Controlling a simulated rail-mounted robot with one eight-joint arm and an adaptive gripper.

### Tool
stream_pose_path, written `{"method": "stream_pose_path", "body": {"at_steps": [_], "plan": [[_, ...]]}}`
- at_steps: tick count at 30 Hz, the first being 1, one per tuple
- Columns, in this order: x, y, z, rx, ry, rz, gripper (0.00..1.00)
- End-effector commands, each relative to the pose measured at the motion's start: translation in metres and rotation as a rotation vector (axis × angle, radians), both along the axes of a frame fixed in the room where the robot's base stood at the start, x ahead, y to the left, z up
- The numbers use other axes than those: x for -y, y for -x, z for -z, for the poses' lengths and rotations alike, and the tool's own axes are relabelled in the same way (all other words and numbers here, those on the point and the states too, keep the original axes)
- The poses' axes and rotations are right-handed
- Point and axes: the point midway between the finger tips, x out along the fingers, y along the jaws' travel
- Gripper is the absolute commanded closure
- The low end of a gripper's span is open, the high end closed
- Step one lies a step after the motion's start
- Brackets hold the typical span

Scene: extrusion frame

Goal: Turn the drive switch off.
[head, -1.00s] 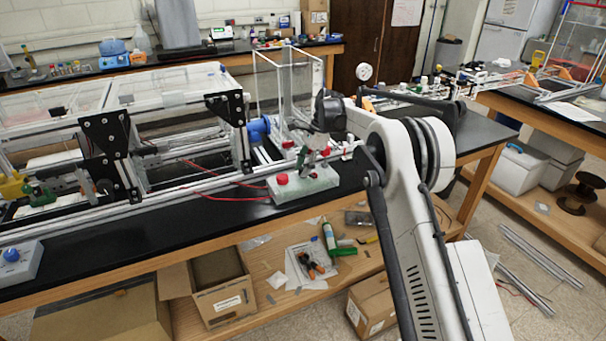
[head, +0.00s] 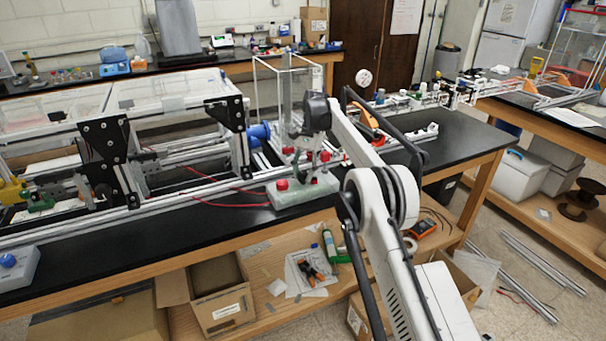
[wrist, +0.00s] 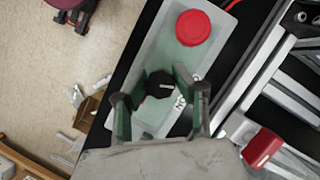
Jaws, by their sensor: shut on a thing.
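The switch box (head: 292,198) is a pale grey-green box on the near edge of the black bench in the head view. In the wrist view, the box (wrist: 213,58) has a big red button (wrist: 193,27) and a small black knob (wrist: 160,84), the drive switch. A partly covered label, apparently "ON", lies beside the knob. My gripper (wrist: 152,90) has its green fingers on both sides of the knob and is shut on it. In the head view, my gripper (head: 309,176) points down over the box; the knob is hidden there.
The aluminium extrusion frame (head: 190,185) with black plates runs along the bench behind and left of the box. A red cable (head: 228,204) lies left of it. A clear upright tank (head: 284,95) stands behind. Another box with a blue button (head: 8,262) sits at far left.

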Motion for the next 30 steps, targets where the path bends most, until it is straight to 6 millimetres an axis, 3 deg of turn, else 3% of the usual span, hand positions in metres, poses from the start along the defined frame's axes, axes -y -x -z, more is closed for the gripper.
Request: {"method": "stream_pose_path", "body": {"at_steps": [14,15,18,30], "plan": [[-0.0003,0.0000,-0.0004,0.000,0.000,-0.014,1.00],[-0.0003,0.0000,-0.0004,0.000,0.000,-0.014,0.71],[-0.0004,0.0001,-0.0003,0.000,0.000,-0.014,0.58],[0.0004,0.0000,0.0001,0.000,0.000,0.012,0.55]]}}
